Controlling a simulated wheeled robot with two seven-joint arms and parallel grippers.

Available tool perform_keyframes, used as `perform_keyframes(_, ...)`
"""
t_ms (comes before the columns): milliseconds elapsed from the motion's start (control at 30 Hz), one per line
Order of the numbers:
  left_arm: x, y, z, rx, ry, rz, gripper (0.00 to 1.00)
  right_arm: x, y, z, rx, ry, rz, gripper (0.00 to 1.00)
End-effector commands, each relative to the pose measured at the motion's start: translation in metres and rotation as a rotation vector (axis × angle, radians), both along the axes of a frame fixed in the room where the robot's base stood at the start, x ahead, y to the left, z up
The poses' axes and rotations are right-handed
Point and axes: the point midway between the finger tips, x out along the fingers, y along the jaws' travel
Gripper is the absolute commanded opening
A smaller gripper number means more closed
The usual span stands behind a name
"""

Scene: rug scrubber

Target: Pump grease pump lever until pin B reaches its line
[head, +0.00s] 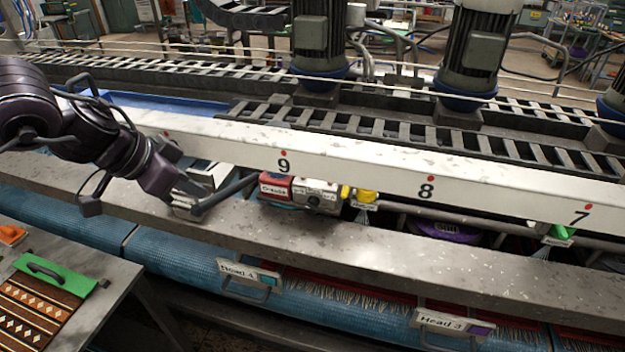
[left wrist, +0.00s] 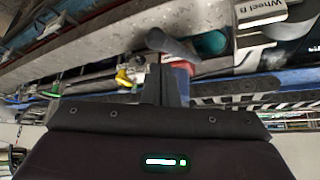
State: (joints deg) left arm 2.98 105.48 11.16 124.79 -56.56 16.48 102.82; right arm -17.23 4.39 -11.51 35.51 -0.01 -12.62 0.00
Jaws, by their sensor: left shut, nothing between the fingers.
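The grease pump is a small red and grey box (head: 298,190) on the grey beam, with a "Grease" label. Its dark lever (head: 228,192) slants down and left from the box; its end also shows in the left wrist view (left wrist: 172,44), with part of the red box (left wrist: 181,65) behind. My left gripper (head: 187,207) is shut with nothing held, at the lever's outer end. I cannot tell whether it touches the lever. Pin B and its line cannot be made out. My right gripper is not in view.
A white rail (head: 350,172) numbered 9, 8 and 7 runs above the pump. Yellow fittings (head: 362,194) sit right of the pump. A "Wheel B" label (left wrist: 262,12) shows in the left wrist view. A side table (head: 60,285) with a rug sample stands at lower left.

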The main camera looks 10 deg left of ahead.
Motion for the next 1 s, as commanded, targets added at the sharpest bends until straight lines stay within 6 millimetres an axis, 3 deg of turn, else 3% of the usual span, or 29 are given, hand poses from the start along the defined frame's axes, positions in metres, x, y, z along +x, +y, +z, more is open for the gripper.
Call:
perform_keyframes(333,0.0,0.0,-0.006,0.0,0.0,0.0,0.0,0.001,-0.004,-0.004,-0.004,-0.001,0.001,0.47)
perform_keyframes(1000,0.0,0.0,-0.047,-0.001,0.002,0.0,0.0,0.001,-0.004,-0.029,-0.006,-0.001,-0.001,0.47)
